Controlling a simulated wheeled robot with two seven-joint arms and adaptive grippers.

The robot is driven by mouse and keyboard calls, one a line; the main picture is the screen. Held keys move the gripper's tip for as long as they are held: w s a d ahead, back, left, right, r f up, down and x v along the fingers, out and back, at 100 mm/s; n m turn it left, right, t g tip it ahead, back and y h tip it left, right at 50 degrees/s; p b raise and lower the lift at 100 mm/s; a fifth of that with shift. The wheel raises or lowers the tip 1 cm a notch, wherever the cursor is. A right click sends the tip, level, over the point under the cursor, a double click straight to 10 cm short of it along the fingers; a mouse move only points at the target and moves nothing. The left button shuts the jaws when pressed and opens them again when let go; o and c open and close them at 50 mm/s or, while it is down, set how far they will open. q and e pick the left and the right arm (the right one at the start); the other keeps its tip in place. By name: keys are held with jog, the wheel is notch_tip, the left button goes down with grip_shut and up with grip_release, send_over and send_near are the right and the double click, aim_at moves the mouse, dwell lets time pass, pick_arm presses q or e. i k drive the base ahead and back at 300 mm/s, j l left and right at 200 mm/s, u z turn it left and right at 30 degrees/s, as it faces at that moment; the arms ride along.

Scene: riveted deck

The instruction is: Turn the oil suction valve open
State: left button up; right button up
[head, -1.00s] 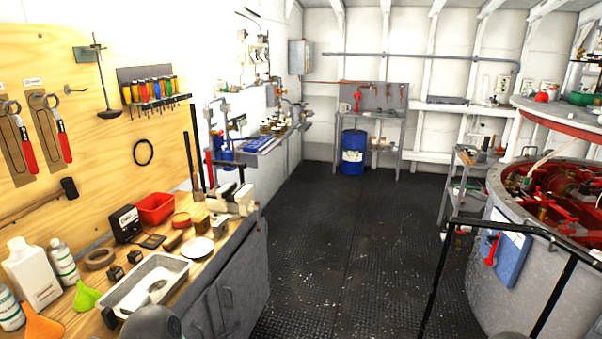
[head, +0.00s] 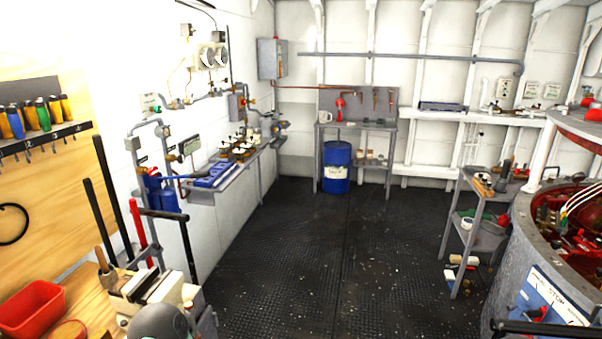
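No valve can be surely told as the oil suction valve; the labels are too small to read. Grey pipework with valves and fittings (head: 187,101) runs along the white left wall, above a narrow shelf (head: 205,187) with blue and brass parts. A red fitting (head: 340,105) shows at the grey back bench. Neither of my grippers is in view.
A wooden workbench with a vise (head: 155,289) and red bin (head: 32,308) stands at lower left. A blue drum (head: 336,167) is under the back bench. A grey cart (head: 482,215) and round red machinery (head: 575,225) stand right. The dark deck (head: 330,250) between is clear.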

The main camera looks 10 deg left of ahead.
aim_at(153, 171)
jog(key=i, duration=0.9)
jog(key=i+l, duration=0.15)
jog(key=i, duration=0.75)
